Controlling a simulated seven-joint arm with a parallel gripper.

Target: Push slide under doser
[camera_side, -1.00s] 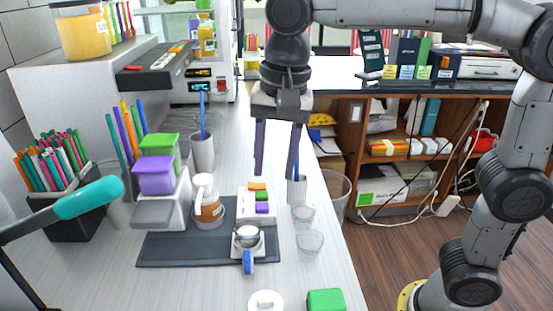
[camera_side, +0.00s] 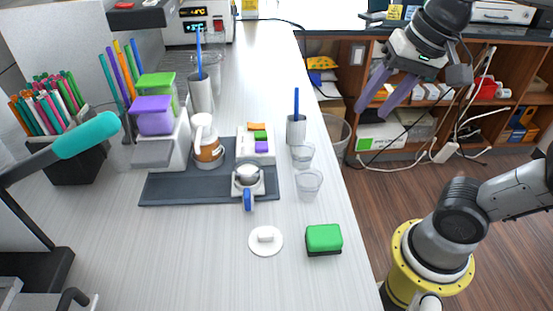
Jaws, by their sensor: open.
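My gripper (camera_side: 373,110) is open and empty, high at the upper right, seen in front of the shelves and away from the counter objects. At the counter's left stands a white unit (camera_side: 163,152) with a purple-lidded box (camera_side: 154,117) and a green-lidded box (camera_side: 158,86) on top, and a grey sloped part (camera_side: 153,153) at its front. A machine with a teal-gripped lever (camera_side: 86,136) is cut off at the left edge. I cannot tell which part is the slide or which is the doser.
A dark mat (camera_side: 180,190) holds a jug (camera_side: 207,150), a white block with coloured pieces (camera_side: 256,146) and a blue-handled portafilter (camera_side: 248,198). Clear cups (camera_side: 309,185), a green sponge (camera_side: 324,237) and a white lid (camera_side: 265,241) stand nearby. The front counter is mostly clear.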

